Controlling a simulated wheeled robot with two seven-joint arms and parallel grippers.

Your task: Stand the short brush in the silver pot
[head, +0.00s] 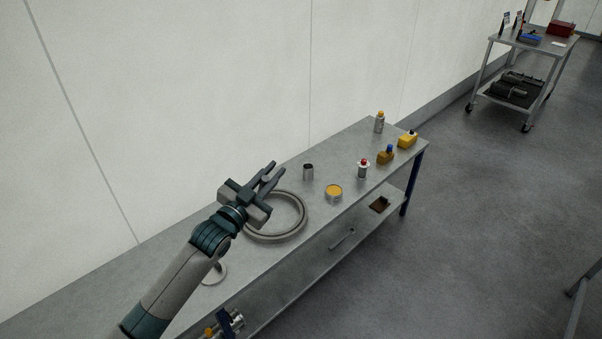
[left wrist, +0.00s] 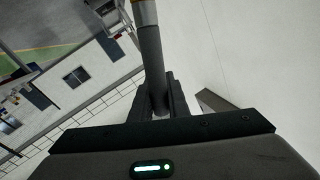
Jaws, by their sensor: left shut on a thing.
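My left gripper (head: 273,172) is above the bench, over the far side of a grey ring and left of the silver pot. The silver pot (head: 308,171) is a small upright cylinder with a dark open top, standing on the bench apart from the gripper. In the left wrist view, the left gripper (left wrist: 160,103) is shut on a dark, slim handle, which I take to be the short brush (left wrist: 151,55). A pale and gold band shows at its top edge; its end is cut off. I cannot make out the brush in the head view. My right gripper is out of view.
The large grey ring (head: 277,236) lies below my gripper. An orange-topped tin (head: 334,192), a red-capped bottle (head: 363,168) and several other containers stand to the right. A smaller ring (head: 214,273) lies near my arm. A wall runs behind the bench (head: 262,265).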

